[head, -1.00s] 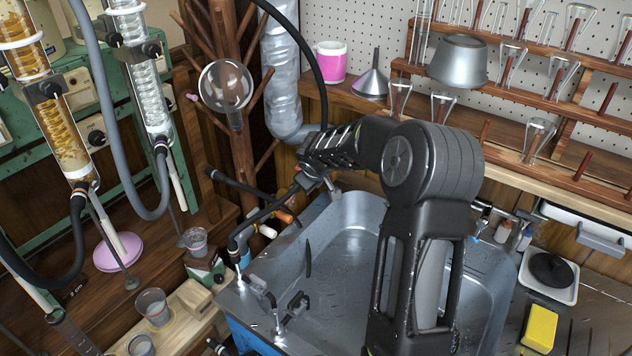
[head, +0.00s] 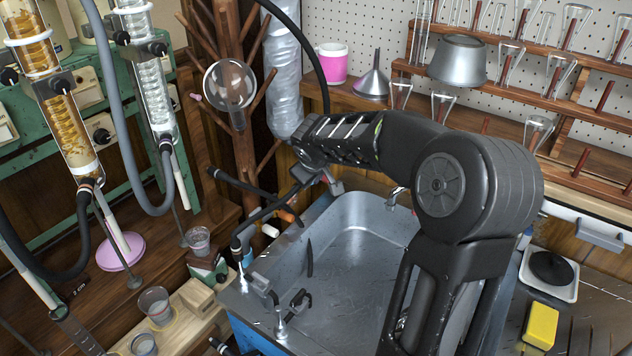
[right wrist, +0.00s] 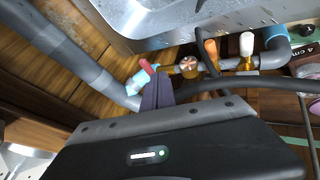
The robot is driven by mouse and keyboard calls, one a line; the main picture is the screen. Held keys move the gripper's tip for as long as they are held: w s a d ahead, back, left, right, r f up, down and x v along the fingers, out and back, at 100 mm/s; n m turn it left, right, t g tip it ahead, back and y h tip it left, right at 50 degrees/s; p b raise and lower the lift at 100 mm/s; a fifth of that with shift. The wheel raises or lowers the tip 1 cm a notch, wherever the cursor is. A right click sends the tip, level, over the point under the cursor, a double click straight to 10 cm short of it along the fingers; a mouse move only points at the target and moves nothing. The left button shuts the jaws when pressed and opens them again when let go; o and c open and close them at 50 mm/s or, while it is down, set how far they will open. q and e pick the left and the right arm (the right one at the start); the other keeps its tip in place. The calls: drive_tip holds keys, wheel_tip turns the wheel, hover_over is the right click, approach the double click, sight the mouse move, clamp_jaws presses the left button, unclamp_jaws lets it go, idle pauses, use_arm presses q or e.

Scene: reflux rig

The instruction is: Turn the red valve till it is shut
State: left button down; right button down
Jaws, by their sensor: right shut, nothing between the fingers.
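The red valve handle (right wrist: 147,67) shows in the right wrist view, tilted, on a light-blue fitting (right wrist: 137,82) in the grey pipe line. My right gripper (right wrist: 158,80) is shut and empty, its dark fingertips right beside the red handle and overlapping the fitting. I cannot tell whether they touch the handle. In the head view my right arm reaches leftward over the sink, and I cannot make out its fingertips or the red valve clearly. My left gripper is not in view.
An orange handle (right wrist: 220,46) and a white handle (right wrist: 246,45) stand along the same pipe, near a brass round fitting (right wrist: 188,67). A black hose (right wrist: 250,88) crosses close to my fingers. The metal sink (head: 350,260) lies below my arm; glass columns stand at the left.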

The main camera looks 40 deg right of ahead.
drive_tip(key=v, duration=0.3)
idle(0.5)
